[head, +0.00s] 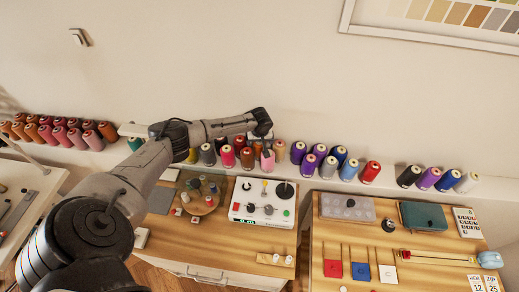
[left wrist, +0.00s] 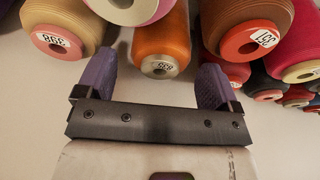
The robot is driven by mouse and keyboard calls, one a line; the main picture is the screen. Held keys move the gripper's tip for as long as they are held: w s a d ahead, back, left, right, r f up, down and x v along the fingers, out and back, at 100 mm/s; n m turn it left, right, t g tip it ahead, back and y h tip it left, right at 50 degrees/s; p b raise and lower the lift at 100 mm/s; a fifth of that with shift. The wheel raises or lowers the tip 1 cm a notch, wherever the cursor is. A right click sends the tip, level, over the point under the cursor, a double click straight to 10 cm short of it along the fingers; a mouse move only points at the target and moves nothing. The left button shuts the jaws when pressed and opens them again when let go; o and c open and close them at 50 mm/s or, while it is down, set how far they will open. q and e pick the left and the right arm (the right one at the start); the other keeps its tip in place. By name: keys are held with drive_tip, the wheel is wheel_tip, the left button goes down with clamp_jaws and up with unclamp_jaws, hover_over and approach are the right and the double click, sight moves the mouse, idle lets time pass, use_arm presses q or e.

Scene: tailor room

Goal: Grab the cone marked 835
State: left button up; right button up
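In the left wrist view an orange cone (left wrist: 162,42) hangs in the upper middle. The small label on its end is upside down and appears to read 835. My left gripper (left wrist: 155,80) is open, with one purple finger on each side of this cone's end; I cannot tell whether they touch it. A tan cone (left wrist: 62,22) with its own label is beyond the left finger. In the head view my left gripper (head: 263,132) is over the cone shelf, hiding part of the row.
The shelf holds several more cones, including a purple cone (head: 298,152) and a red cone (head: 370,172) to the right. Below are a white control box (head: 262,203) and a wooden table (head: 340,235). Pink cones (head: 75,137) stand at left.

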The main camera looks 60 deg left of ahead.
use_arm(q)
drive_tip(key=c, duration=1.3)
drive_tip(key=shift+r, duration=0.1)
